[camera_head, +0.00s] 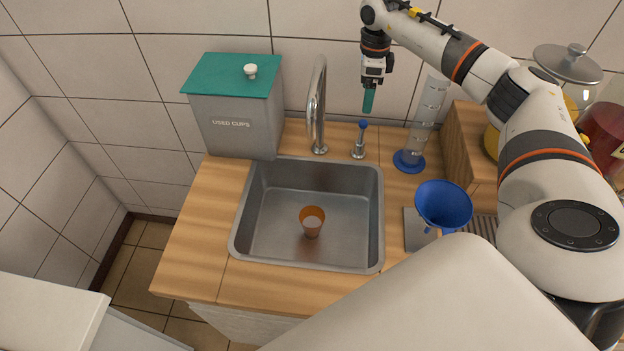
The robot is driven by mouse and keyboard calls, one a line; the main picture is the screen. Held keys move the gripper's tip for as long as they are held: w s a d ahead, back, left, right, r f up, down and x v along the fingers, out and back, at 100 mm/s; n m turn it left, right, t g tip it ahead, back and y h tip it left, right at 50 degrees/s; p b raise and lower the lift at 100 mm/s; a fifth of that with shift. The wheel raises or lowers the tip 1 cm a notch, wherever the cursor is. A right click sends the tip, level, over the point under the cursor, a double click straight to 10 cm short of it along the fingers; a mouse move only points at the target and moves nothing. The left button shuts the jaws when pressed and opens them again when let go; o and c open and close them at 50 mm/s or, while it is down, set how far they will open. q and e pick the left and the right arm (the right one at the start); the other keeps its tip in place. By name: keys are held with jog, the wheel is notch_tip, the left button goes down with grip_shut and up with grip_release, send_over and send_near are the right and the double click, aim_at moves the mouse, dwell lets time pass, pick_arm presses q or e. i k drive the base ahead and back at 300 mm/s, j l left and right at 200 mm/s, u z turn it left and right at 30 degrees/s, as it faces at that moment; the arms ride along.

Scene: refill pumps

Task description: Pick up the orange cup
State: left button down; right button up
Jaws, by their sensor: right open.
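The orange cup (312,222) stands upright in the sink basin (267,232), near its middle, with its open mouth facing up. My right gripper (368,104) hangs from my right arm above the back of the counter, pointing down. It is well above, behind and to the right of the cup, close over the small blue-topped tap lever. It is open, and nothing shows between its fingers, which are seen nearly edge-on. My left gripper is not in view.
A tall faucet (316,105) rises behind the sink. A grey "USED CUPS" bin (240,125) with a teal lid stands back left. A blue funnel (443,205), a clear measuring cylinder (428,110) and glass jars are on the right. The wooden counter left of the sink is clear.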

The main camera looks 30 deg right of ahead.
aim_at(311, 217)
jog(key=k+j, duration=0.35)
jog(key=j, duration=0.15)
jog(key=k+j, duration=0.75)
jog(key=j, duration=0.25)
